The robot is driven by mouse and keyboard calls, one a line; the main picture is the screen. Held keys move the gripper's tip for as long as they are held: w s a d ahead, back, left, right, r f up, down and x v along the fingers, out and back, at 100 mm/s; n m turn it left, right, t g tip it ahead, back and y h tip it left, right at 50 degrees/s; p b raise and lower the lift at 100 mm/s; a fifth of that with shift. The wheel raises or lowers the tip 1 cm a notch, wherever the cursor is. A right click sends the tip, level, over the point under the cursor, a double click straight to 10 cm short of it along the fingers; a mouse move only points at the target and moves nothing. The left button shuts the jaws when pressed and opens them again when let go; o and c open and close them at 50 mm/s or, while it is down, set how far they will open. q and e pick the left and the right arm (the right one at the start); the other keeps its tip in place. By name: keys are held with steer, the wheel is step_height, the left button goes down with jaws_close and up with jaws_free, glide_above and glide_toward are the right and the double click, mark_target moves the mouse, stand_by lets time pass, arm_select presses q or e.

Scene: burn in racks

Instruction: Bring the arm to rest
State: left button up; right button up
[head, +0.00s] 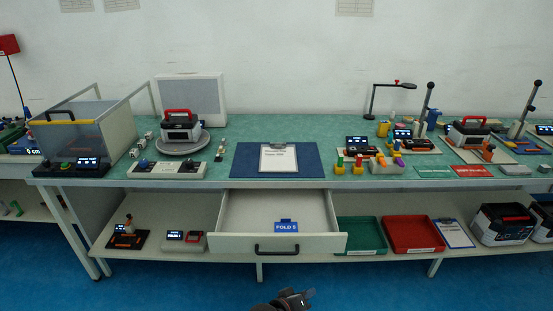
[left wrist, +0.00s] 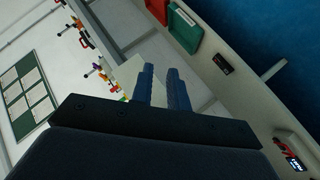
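My left gripper (head: 293,299) shows at the bottom edge of the head view, low in front of the bench and below the open drawer (head: 297,244). In the left wrist view its two dark blue fingers (left wrist: 161,72) stand a little apart, with nothing seen between them. The gripper touches nothing that I can see. Most of the left arm is outside the head view. My right gripper is in neither view.
The bench (head: 225,170) has a green top crowded with devices, and a clipboard (head: 278,158) on a blue mat. The drawer juts out toward me. A green tray (head: 360,236) and a red tray (head: 412,235) sit on the lower shelf. Blue floor in front is clear.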

arm_select(q)
steer(key=s+a+r+m+g+y, duration=0.3)
steer(key=s+a+g+y, duration=0.35)
steer(key=s+a, duration=1.35)
steer(key=s+a+f+y, duration=0.1)
steer(key=s+a+f, duration=0.2)
steer(key=s, duration=0.6)
steer(key=shift+s+f+g, duration=0.3)
steer(key=shift+s+g, duration=0.1)
steer(key=shift+g, duration=0.05)
